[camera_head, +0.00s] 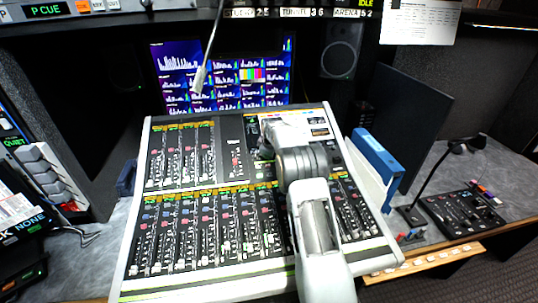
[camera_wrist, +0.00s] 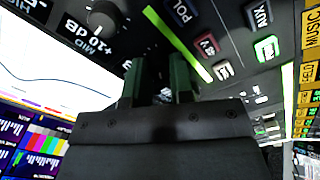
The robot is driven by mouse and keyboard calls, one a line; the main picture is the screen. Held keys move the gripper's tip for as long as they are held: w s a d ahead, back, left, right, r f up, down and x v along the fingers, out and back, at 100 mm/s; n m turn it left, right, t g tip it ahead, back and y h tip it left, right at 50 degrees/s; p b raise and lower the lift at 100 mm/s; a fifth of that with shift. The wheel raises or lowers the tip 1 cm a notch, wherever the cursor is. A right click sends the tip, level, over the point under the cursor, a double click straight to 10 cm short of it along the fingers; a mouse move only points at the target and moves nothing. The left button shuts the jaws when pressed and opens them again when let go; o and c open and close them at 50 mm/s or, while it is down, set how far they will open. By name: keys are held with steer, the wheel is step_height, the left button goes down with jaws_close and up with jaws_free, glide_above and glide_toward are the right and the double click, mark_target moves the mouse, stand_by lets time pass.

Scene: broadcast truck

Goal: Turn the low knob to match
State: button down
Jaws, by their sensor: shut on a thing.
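The mixing console (camera_head: 228,135) fills the middle of the head view, and my gripper (camera_head: 266,147) reaches down to its upper right part. In the wrist view my gripper (camera_wrist: 162,78) has its two green-lined fingers against the dark panel, a small gap apart, closed around a knob that they mostly hide. I take it for the low knob, though its label and pointer do not show. A black knob (camera_wrist: 104,18) marked "MID" and "+10 dB" stands beside it. A white screen (camera_wrist: 45,65) with a dark curve lies to the left.
Lit buttons (camera_wrist: 266,49) and labels such as "POL" and "AUX" sit near the fingers. Rows of faders (camera_head: 180,150) cover the console. A blue binder (camera_head: 377,157) stands at its right edge. A gooseneck microphone (camera_head: 200,78) hangs over the back.

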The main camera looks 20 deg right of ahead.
stand_by(0.5)
steer(key=c, duration=1)
jaws_free()
steer(key=b+v, duration=0.1)
steer(key=v, duration=1.3)
steer(key=shift+f, duration=0.1)
